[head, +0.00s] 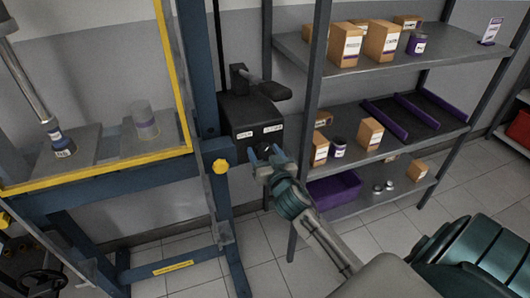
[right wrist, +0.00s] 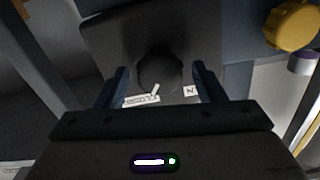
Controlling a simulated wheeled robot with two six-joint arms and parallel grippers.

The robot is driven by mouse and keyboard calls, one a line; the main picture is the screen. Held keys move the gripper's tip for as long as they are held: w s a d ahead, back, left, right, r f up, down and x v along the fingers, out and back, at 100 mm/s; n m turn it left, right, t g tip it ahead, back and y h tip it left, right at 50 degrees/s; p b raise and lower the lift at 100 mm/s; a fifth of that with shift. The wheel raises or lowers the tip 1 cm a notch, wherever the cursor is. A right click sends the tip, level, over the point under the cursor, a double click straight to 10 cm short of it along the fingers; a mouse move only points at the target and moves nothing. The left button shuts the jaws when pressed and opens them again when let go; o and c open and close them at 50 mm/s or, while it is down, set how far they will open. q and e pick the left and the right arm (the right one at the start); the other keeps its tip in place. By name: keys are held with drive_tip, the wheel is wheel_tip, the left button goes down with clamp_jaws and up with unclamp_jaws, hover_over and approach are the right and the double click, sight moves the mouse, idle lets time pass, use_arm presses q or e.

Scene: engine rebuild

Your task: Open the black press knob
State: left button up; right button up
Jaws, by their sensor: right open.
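The black press knob (right wrist: 160,72) is a dark round knob on the front of a black box (head: 247,112) fixed to the blue press frame. In the right wrist view it lies between the two fingers of my right gripper (right wrist: 162,88), with a gap on each side. The gripper is open and empty. In the head view my right gripper (head: 265,157) is at the lower front of the box and mostly hides the knob. Two small white labels (head: 244,135) are on the box face. My left gripper is not in view.
A yellow knob (head: 220,166) is on the press post just left of my right gripper. A grey shelf rack (head: 300,45) with boxes and a purple bin (head: 333,188) stands close on the right. The press's yellow-edged guard (head: 184,80) is at the left.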

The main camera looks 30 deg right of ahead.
drive_tip(key=c, duration=1)
